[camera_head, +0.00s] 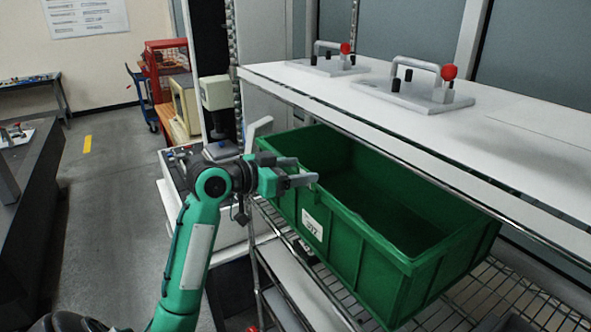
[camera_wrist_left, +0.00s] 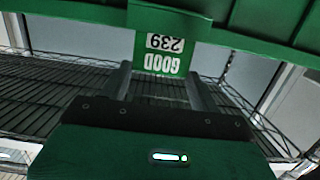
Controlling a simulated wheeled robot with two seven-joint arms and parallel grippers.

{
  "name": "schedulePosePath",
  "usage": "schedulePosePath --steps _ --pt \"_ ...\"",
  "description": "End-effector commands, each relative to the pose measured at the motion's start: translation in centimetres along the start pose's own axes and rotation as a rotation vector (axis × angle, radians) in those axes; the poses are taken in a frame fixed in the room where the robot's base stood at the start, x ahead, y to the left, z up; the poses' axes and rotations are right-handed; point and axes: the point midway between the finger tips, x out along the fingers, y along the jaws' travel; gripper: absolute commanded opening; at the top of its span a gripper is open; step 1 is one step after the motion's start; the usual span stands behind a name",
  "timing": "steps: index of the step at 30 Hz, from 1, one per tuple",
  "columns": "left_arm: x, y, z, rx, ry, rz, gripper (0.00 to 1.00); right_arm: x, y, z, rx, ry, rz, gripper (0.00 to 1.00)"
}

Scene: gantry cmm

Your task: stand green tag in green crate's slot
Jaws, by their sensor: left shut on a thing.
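The green crate (camera_head: 352,250) is open-topped and sits on a wire shelf, with a white label on its near side. My left gripper (camera_head: 303,171) is at the crate's near left end, level with the rim. In the left wrist view, its fingers (camera_wrist_left: 158,75) are shut on the green tag (camera_wrist_left: 170,25), which has white labels reading "GOOD" and "239", upside down there. The tag is up against or just in front of the crate wall (camera_wrist_left: 265,25); I cannot tell whether it is in the slot. In the head view the tag cannot be made out. My right gripper is not in view.
A white shelf (camera_head: 520,135) with two handled fixtures with red knobs overhangs the crate's far side. The wire shelf (camera_head: 500,290) extends below the crate. A dark table (camera_head: 30,190) stands at left; the floor (camera_head: 110,200) between is clear.

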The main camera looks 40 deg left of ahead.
Motion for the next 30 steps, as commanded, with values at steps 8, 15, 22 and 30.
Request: schedulePosePath --steps 8,15,22,30 --pt "0.0 0.0 0.03 0.0 0.0 0.0 0.41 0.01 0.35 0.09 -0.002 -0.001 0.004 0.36" --pt "0.03 -0.01 0.27 0.001 -0.002 0.0 0.41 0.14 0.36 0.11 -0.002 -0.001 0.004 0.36" --pt "0.07 0.0 0.41 0.001 -0.001 0.0 0.41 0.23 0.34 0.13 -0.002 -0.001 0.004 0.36" --pt "0.07 0.0 0.39 0.0 -0.001 0.0 0.88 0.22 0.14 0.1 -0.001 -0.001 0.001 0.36"
